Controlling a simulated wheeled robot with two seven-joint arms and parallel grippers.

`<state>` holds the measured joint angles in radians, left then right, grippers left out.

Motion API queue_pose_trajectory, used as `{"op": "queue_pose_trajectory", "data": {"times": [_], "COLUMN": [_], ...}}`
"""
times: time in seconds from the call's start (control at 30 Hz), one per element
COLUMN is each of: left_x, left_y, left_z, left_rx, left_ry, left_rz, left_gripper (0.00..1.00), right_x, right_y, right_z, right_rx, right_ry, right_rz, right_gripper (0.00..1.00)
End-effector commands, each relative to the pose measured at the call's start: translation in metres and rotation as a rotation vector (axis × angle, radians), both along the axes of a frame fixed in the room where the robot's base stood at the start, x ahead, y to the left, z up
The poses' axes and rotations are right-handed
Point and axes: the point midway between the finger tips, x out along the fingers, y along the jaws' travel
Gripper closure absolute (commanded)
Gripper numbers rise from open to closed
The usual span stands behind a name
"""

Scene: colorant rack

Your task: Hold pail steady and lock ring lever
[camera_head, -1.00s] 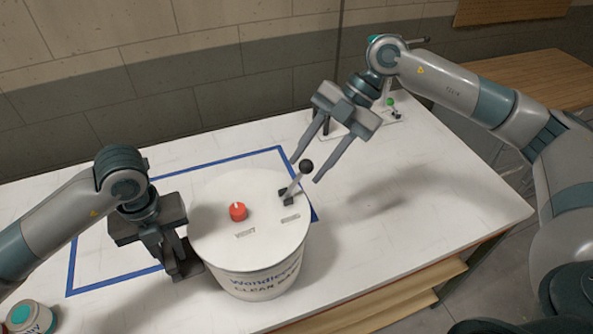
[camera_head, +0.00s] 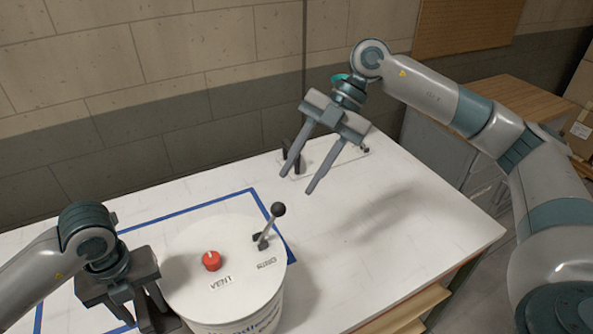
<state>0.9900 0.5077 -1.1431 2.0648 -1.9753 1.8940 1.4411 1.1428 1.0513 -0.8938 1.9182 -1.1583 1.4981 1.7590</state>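The white pail (camera_head: 195,292) stands on the table, its lower part cut off by the frame. Its lid carries the ring lever (camera_head: 269,226), a grey stalk with a black knob, standing up and leaning right. The lid also has a red vent cap (camera_head: 211,261). My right gripper (camera_head: 299,182) is open and empty, its fingertips above and right of the knob in the picture, apart from it. My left gripper (camera_head: 152,312) is low at the pail's left side; its fingertips are hard to make out, and I cannot tell whether it grips anything.
Blue tape (camera_head: 165,214) marks a rectangle on the white table (camera_head: 410,215) around the pail. A small fixture (camera_head: 335,152) stands at the back behind my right gripper. The table right of the pail is clear. A wall closes off the back.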

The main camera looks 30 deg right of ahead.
Motion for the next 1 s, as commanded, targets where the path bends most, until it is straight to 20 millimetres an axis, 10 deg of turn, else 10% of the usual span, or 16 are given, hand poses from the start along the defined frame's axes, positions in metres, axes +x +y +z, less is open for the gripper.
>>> {"op": "queue_pose_trajectory", "data": {"times": [0.47, 1.0], "left_x": [0.001, 0.001], "left_y": [0.0, 0.0], "left_z": [0.01, 0.096], "left_rx": [0.0, 0.0], "left_ry": [-0.001, -0.003], "left_rz": [0.001, -0.001], "left_gripper": [0.58, 0.58], "right_x": [0.0, 0.0], "right_y": [0.0, 0.0], "right_z": [0.0, 0.0], "right_rx": [0.0, 0.0], "right_ry": [0.0, 0.0], "right_rz": [0.0, 0.0], "right_gripper": [0.62, 0.62]}}
